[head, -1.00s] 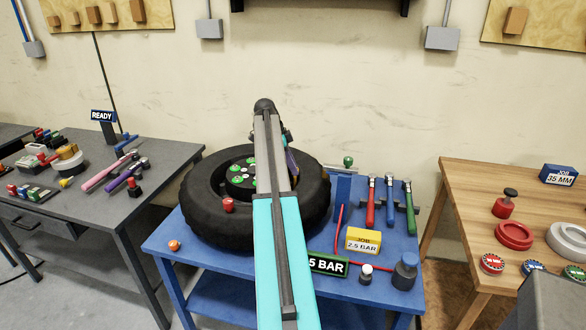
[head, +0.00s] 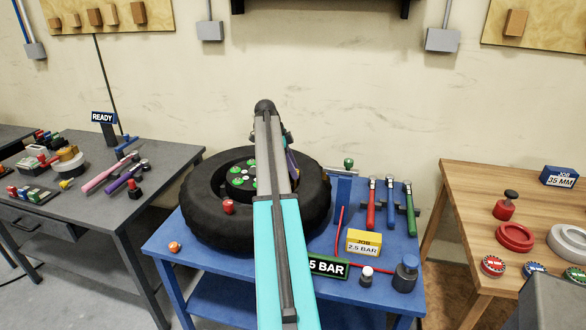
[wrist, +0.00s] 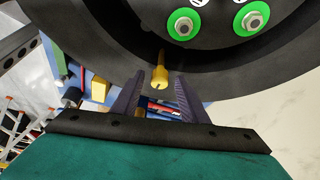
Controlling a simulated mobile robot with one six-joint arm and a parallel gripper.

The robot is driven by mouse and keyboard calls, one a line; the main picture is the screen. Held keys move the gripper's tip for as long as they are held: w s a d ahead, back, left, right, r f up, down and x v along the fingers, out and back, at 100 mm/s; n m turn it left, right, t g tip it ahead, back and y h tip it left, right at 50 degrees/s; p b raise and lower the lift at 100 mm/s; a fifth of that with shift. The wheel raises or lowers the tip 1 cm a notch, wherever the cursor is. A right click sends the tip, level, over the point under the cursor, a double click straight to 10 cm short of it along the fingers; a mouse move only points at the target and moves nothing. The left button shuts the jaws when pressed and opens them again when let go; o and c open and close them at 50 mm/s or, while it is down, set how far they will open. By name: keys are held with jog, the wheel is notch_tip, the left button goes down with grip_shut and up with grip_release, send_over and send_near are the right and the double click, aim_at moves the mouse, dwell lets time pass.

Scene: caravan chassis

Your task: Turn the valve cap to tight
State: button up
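In the wrist view, a yellow peg-like piece (wrist: 160,74) with a notched end sticks out from the wheel's dark rim; it looks like the valve cap on its stem. My gripper (wrist: 157,90) is open, with one dark finger on each side of this piece and gaps showing on both sides. The black tyre (head: 208,212) lies flat on the blue table in the head view. Its hub (head: 240,177) carries several green-ringed nuts.
A red knob (head: 229,206) stands at the tyre's near side. An orange cap (head: 174,247) lies at the blue table's left (head: 165,268). Red, blue and green tools (head: 390,203), a yellow job box (head: 363,242) and a bar sign (head: 328,267) occupy its right.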

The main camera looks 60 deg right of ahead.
jog(key=shift+r, duration=0.15)
jog(key=b+v, duration=0.2)
jog(key=v, duration=1.1)
jog(key=shift+w+r, duration=0.2)
